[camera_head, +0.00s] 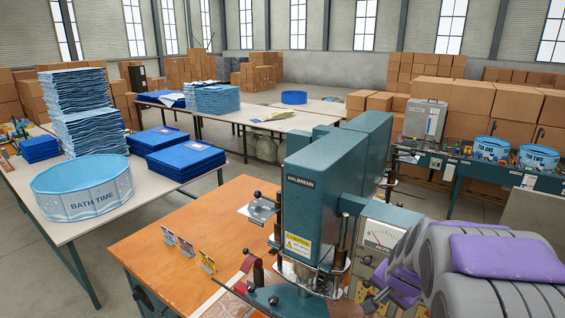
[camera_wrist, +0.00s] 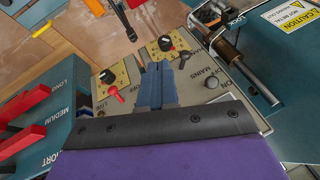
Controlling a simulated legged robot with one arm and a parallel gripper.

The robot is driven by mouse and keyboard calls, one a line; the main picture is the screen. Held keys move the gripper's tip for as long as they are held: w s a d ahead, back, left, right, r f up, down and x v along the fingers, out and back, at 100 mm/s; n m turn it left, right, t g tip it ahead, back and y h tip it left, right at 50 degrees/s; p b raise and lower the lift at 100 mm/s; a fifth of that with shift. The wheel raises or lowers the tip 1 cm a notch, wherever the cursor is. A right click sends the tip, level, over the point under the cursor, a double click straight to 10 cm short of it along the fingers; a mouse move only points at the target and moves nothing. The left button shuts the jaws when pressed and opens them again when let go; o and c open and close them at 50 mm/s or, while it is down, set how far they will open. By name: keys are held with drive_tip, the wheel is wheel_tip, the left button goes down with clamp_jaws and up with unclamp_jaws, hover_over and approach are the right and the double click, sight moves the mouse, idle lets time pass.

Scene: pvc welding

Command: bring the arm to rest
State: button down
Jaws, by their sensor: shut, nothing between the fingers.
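My gripper (camera_wrist: 157,85) shows in the wrist view as two blue-grey fingers pressed together, with nothing between them. It is over the control panel (camera_wrist: 125,75) of the welding machine, which carries black knobs, a red knob and a mains switch. I cannot tell whether the fingertips touch the panel. In the head view my grey and purple arm fills the lower right, beside the teal welding machine (camera_head: 312,205), and the fingertips are hard to make out.
Red levers (camera_wrist: 22,140) stand close on the left in the wrist view. The orange-brown workbench (camera_head: 165,265) has small labelled cards on it. A table at left holds a blue BATH TIME pool (camera_head: 85,200) and blue stacks. Cardboard boxes (camera_head: 460,100) stand at the right.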

drive_tip(key=s+a+f+n+g+y+b, duration=0.1)
drive_tip(key=s+a+f+n+g+b, duration=0.2)
drive_tip(key=s+a, duration=0.4)
drive_tip(key=s+a+f+n+g+b, duration=0.1)
drive_tip(key=s+a+f+n+b, duration=0.3)
drive_tip(key=s, duration=0.5)
drive_tip(key=s+a+f+n+g+b, duration=0.1)
drive_tip(key=s+f+b, duration=0.2)
drive_tip(key=s, duration=0.4)
drive_tip(key=s+a+f+n+g+b, duration=0.1)
drive_tip(key=s+f+n+g+b, duration=0.1)
drive_tip(key=s, duration=0.6)
wheel_tip(320, 180, down, 2)
drive_tip(key=shift+s+a+f+b, duration=0.1)
drive_tip(key=shift+s+a+b, duration=0.05)
drive_tip(key=shift+b, duration=0.75)
